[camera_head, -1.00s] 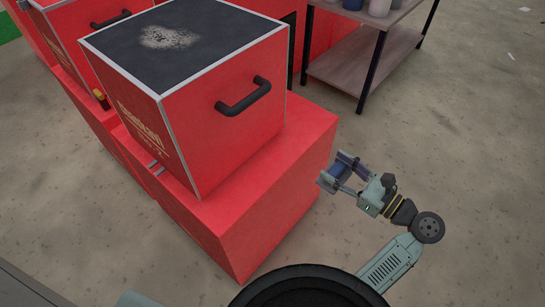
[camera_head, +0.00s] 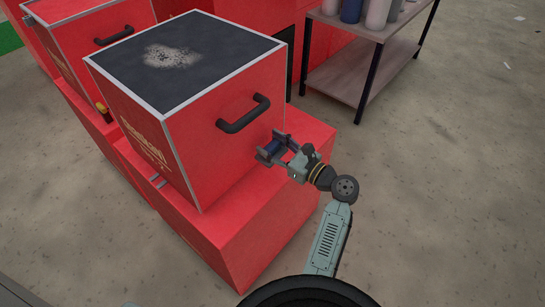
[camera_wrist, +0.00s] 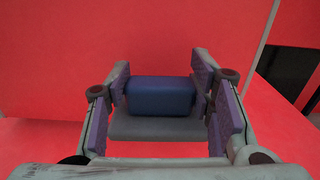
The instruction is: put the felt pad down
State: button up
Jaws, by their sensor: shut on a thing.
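The felt pad (camera_wrist: 160,97) is a dark blue block with a grey part along its near lower side. My gripper (camera_wrist: 162,90) is shut on it, with one purple-lined finger at each side. In the head view my gripper (camera_head: 270,148) is beside the red box's right face, above the red ledge; the blue pad (camera_head: 275,148) shows small between its fingers. I cannot tell whether the pad touches the box or the ledge.
A red box (camera_head: 170,140) with a dark top and a black handle (camera_head: 243,114) stands on a red base (camera_head: 255,225). A wooden shelf unit (camera_head: 360,70) with several bottles stands at the back right. The floor (camera_head: 450,200) at right is clear.

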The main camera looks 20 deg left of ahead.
jog(key=f, duration=0.5)
jog(key=shift+d+f, duration=0.15)
jog(key=shift+d, duration=0.05)
jog(key=shift+w+a+f+p, duration=0.1)
jog(key=shift+a+f+p, duration=0.15)
jog(key=shift+f, duration=0.3)
jog(key=shift+f, duration=0.15)
jog(key=o, duration=1.2)
jog(key=shift+r, duration=0.2)
jog(key=b+v, duration=0.2)
jog(key=v, duration=1)
